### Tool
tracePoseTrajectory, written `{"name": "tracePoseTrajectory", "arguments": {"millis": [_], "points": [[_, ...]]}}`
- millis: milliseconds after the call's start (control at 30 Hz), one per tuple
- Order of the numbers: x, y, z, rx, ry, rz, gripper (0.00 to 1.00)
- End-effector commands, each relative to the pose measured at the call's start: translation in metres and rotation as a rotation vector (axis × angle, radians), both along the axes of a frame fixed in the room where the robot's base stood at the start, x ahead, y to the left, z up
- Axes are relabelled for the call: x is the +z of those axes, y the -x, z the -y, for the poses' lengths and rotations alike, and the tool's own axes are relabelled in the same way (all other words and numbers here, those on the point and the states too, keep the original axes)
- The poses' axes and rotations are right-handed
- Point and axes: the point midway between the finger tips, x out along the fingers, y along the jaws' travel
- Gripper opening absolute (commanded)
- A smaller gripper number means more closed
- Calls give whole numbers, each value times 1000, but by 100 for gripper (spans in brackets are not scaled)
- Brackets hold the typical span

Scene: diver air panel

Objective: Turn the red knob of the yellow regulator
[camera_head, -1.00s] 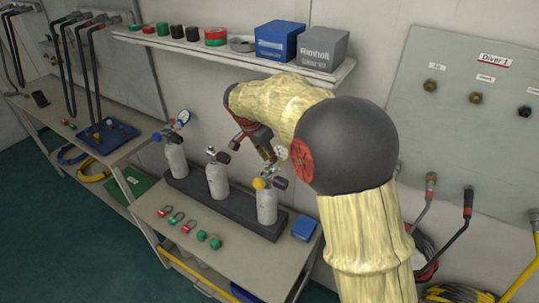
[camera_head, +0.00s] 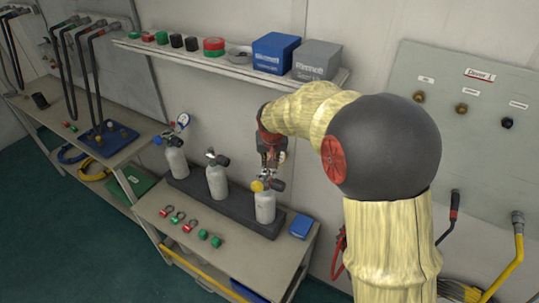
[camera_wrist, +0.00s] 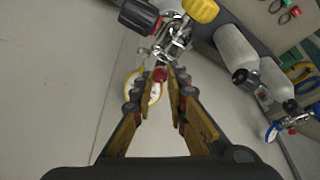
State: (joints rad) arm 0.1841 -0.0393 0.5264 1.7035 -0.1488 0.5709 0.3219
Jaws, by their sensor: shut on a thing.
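The yellow regulator (camera_head: 257,186) sits on top of the right-hand grey cylinder (camera_head: 265,207) in the rack. In the wrist view its yellow cap (camera_wrist: 201,10) is at the top, beside a black knob (camera_wrist: 140,16) and metal fittings. The red knob (camera_wrist: 160,74) shows between my fingertips, with a yellow-rimmed gauge (camera_wrist: 153,93) just behind it, partly hidden by a finger. My gripper (camera_wrist: 161,80) is shut on the red knob. In the head view my gripper (camera_head: 270,163) points down just above the regulator, and the red knob is hidden there.
Two other cylinders (camera_head: 217,181) (camera_head: 175,160) with valves stand left of it in the dark rack (camera_head: 195,190). Red and green caps (camera_head: 190,226) and a blue box (camera_head: 301,226) lie on the bench. A shelf (camera_head: 200,62) with boxes is above.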

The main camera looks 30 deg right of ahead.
Motion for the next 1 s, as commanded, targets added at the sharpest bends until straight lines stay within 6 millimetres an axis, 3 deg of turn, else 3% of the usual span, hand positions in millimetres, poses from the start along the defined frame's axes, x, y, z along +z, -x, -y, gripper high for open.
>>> {"name": "tracePoseTrajectory", "arguments": {"millis": [333, 867, 900, 1000], "points": [[1, 1, 2, 130, -1, -1, 0], [0, 1, 2, 152, 0, -1, 0], [0, 1, 2, 152, 0, -1, 16], [0, 1, 2, 152, 0, -1, 22]]}}
